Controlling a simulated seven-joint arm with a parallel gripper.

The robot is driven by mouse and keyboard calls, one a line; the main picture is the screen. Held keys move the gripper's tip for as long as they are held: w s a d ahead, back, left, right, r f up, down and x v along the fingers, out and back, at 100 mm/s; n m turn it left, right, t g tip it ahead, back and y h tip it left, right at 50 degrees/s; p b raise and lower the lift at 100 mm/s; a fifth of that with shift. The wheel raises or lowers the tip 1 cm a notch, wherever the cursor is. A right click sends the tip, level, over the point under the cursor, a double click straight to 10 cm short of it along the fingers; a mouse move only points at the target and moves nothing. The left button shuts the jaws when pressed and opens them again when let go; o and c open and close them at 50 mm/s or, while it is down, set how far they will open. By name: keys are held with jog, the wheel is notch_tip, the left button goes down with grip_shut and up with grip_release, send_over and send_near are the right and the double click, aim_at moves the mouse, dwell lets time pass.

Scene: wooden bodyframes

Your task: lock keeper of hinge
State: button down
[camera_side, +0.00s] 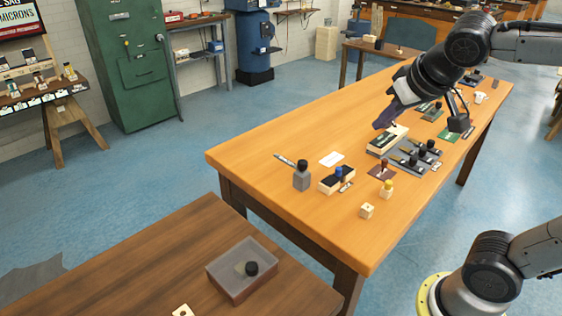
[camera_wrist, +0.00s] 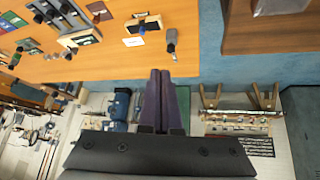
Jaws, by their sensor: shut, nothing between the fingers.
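My gripper (camera_side: 382,123) is shut and empty, with dark purple fingers pointing down over the long wooden table. In the side view it appears above and near a pale wooden box with a dark top (camera_side: 388,140); the gap is hard to judge. A grey fixture with several black knobs (camera_side: 416,154) lies beside the box. A pale wooden block with a black top and blue knob (camera_side: 338,181) stands nearer the table's left end. I cannot tell which piece is the hinge or its keeper.
A grey tray (camera_side: 231,291) sits on a separate darker table. The long table's left end is clear.

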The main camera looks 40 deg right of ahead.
jog(key=w+a+f+h, duration=0.1)
jog(key=w+f, duration=0.1)
jog(key=w, duration=0.8)
jog(key=w+f+h, duration=0.1)
jog(key=w+f, duration=0.1)
jog(key=w, duration=0.7)
jog(key=w+a+f+n+g, duration=0.1)
jog(key=w+a+f, duration=0.1)
jog(key=f, duration=0.5)
jog(key=w+a+f+n+g, duration=0.1)
jog(key=w+a+f, duration=0.2)
jog(key=w+f, duration=0.2)
notch_tip(320, 180, down, 2)
jog(key=shift+w+a+f+h, duration=0.1)
jog(key=shift+w+a+h, duration=0.1)
jog(key=shift+h, duration=0.2)
jog(key=x, duration=0.9)
jog(key=shift+d+f, duration=0.1)
jog(key=shift+d, duration=0.1)
jog(key=d, duration=0.3)
jog(key=shift+w+d+f, duration=0.1)
jog(key=shift+w+f, duration=0.05)
jog(key=shift+f, duration=0.05)
jog(key=shift+d, duration=0.5)
